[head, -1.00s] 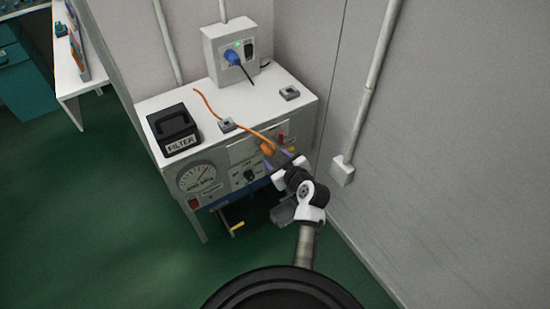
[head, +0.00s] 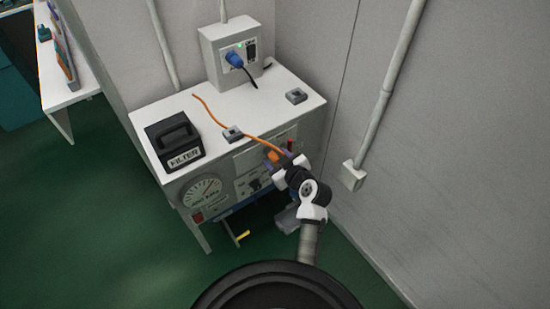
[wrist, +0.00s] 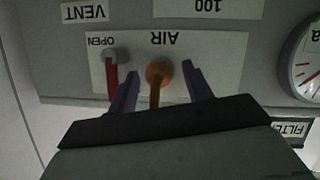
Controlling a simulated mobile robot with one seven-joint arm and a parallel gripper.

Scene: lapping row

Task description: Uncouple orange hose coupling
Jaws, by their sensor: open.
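The orange hose coupling (wrist: 159,73) sits on the machine's front panel, beside the AIR label in the wrist view. Its orange hose (head: 237,132) runs back over the machine top. My gripper (wrist: 158,88) is open, with one purple finger on each side of the coupling and a visible gap to each. In the head view my gripper (head: 284,163) is at the front panel and its wrist hides much of the coupling. A red lever (wrist: 112,78) marked OPEN stands just left of the left finger in the wrist view.
A gauge (head: 202,193) is on the panel's left. A black filter box (head: 174,141), grey clips (head: 296,96) and a socket box with a blue plug (head: 234,59) are on or above the white top. A wall with a pipe (head: 391,85) stands to the right.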

